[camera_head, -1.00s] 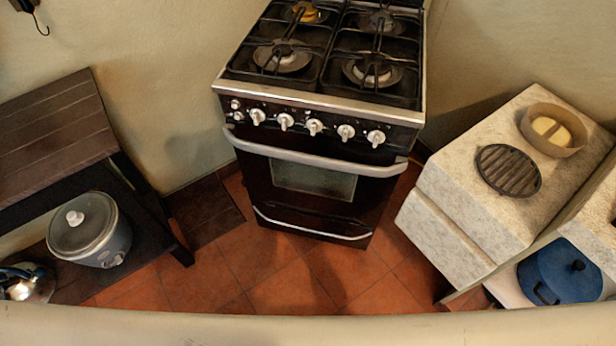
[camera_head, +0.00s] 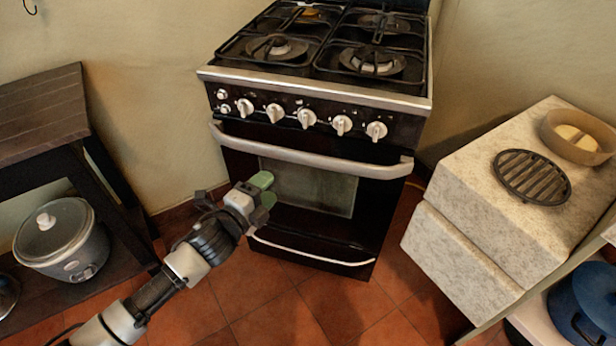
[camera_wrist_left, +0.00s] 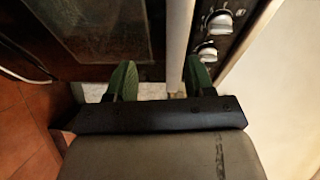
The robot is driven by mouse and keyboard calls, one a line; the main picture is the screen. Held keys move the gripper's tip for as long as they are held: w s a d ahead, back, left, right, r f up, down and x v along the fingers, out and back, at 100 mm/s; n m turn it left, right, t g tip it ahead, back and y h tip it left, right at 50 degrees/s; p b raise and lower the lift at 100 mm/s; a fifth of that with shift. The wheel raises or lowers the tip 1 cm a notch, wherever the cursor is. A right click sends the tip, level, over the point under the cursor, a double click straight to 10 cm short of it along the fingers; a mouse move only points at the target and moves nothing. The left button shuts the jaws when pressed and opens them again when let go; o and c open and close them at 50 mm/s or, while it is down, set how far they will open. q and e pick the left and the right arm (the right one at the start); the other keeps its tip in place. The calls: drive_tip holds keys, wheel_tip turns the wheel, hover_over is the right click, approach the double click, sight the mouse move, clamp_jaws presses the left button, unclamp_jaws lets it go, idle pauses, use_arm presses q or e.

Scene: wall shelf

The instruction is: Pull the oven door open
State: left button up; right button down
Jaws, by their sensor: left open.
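The black oven door (camera_head: 310,187) is shut, with a dark glass window and a silver bar handle (camera_head: 310,159) across its top. My left gripper (camera_head: 265,190) is in front of the door's left part, a little below the handle in the picture. Its green fingers are apart and hold nothing. In the left wrist view the open left gripper (camera_wrist_left: 160,80) points at the oven front, and the pale handle bar (camera_wrist_left: 180,40) runs up from between the fingertips, nearer the right one. Contact cannot be told. My right gripper is not in view.
Knobs (camera_head: 306,118) line the stove front above the handle. A dark wooden table (camera_head: 40,115) with a rice cooker (camera_head: 62,240) stands left. A stone counter (camera_head: 470,235) with a grate (camera_head: 532,177) and bowl stands right. The tiled floor before the oven is clear.

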sight(297, 159)
use_arm(q)
drive_tip(key=shift+m+h, duration=0.6)
drive_tip(key=shift+m, duration=0.1)
drive_tip(key=x, duration=0.3)
drive_tip(key=r+x, duration=0.1)
drive_tip(key=x, duration=0.2)
drive_tip(key=d+r+b+x, duration=0.1)
drive_tip(key=x, duration=0.3)
drive_tip(key=shift+s, duration=0.3)
drive_tip(key=shift+w+d, duration=0.3)
drive_tip(key=shift+w, duration=0.1)
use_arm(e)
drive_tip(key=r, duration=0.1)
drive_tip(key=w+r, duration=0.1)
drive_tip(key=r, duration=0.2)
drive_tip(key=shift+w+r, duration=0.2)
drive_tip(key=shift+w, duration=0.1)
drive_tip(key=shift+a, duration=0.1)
use_arm(q)
clamp_jaws()
